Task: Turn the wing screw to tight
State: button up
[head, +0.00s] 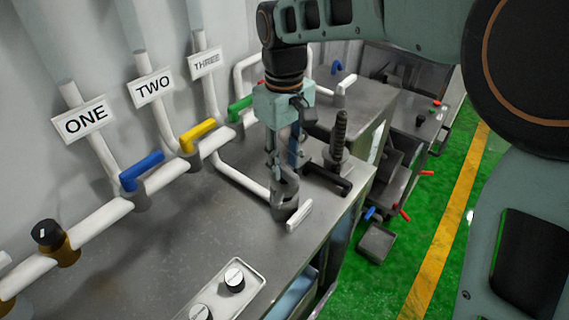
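My gripper (282,176) points down at the middle of the grey bench, just over a grey round fitting (283,208) with a white lever (299,215) on its front right. Its two fingers look spread, with a gap between them. I cannot tell whether they touch the fitting or something on top of it. No wing screw shows clearly; it may be hidden between the fingers. A dark ribbed upright post (341,132) with a black bar handle (329,178) at its foot stands just right of the gripper.
White wall pipes carry blue (142,170), yellow (198,135) and green (241,108) levers under signs ONE, TWO and THREE. A black knob (47,233) sits at left. A white tray (260,277) with round knobs lies at the front. The bench between is clear.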

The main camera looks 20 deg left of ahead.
jog(key=shift+f, duration=0.55)
grip_shut()
